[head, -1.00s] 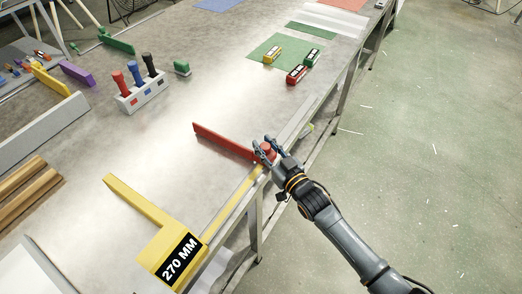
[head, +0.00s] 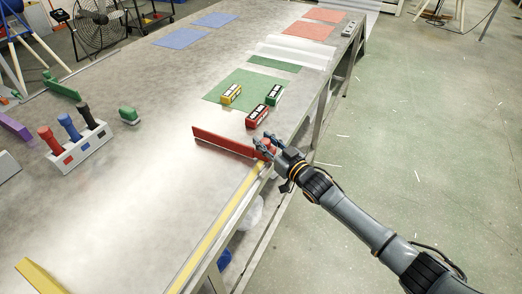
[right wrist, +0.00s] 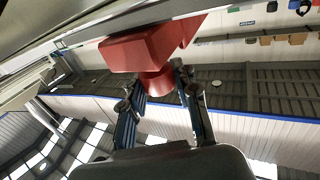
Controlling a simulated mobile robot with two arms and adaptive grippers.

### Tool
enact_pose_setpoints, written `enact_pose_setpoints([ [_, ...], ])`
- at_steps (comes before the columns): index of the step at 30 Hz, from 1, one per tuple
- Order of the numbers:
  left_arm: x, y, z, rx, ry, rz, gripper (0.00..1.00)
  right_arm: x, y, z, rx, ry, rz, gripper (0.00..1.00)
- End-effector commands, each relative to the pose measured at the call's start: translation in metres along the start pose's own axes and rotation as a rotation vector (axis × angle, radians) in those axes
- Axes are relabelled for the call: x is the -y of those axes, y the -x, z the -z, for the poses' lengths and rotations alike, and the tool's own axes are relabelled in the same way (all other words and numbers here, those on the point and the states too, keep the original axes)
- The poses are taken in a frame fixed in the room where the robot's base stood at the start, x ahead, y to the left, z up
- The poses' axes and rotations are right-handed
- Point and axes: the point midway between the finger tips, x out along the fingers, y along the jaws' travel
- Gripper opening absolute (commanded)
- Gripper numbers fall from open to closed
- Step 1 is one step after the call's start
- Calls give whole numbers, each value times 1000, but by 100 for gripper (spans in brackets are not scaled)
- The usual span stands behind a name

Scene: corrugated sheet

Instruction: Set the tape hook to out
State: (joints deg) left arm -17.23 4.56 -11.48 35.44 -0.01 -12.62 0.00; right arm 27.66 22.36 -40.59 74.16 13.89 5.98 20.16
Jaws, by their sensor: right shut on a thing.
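A red piece (head: 225,141), which looks like the tape hook, has a long flat bar lying across the table and a round knob end at the table's right edge. It sits at the far end of the yellow tape strip (head: 227,213) that runs along that edge. My right gripper (head: 266,144) is shut on the red knob. In the right wrist view the red piece (right wrist: 150,50) has its round knob between the two fingers (right wrist: 162,90). My left gripper is not in view.
Yellow, red (head: 257,116) and green small boxes stand by a green mat (head: 225,85) just beyond the red bar. A holder with red, blue and black handles (head: 78,150) stands at left. A yellow block (head: 38,280) lies at the lower left. The table middle is clear.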

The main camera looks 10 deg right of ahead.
Motion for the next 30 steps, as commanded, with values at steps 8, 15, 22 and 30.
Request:
enact_pose_setpoints([
  [8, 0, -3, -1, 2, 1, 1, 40, -6, -2, -2, 5, 2, -2, 0],
  [15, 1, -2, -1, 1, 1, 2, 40, -6, -2, -2, 6, 3, -2, 0],
  [22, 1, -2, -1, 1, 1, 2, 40, -6, -2, -2, 4, 2, -1, 41],
  [30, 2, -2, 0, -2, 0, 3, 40, -5, 8, -2, 4, 1, -1, 41],
])
